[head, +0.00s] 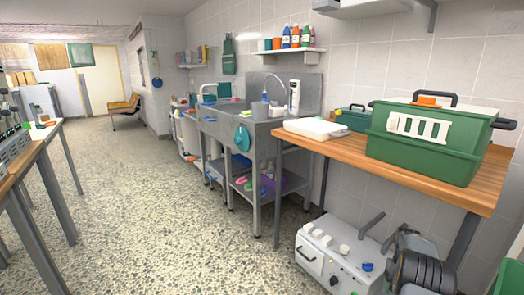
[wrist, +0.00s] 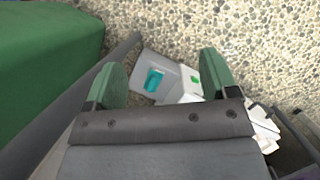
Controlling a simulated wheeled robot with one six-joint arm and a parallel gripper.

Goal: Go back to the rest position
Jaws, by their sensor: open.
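My gripper (wrist: 164,62) shows in the wrist view with its two green fingers spread apart. No object is held between the fingers. Beyond the gap, lower down, is a grey box-like thing with a teal part (wrist: 154,79) and a small green mark. I cannot tell exactly what it is. I cannot make out my gripper in the head view.
A wooden table (head: 362,148) at right bears a green toolbox (head: 425,150) and a white flat box (head: 312,128). A white machine (head: 335,255) stands below it. A metal sink (head: 235,120) lines the wall. Another table (head: 20,160) stands left. Speckled floor (head: 140,210) between is clear.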

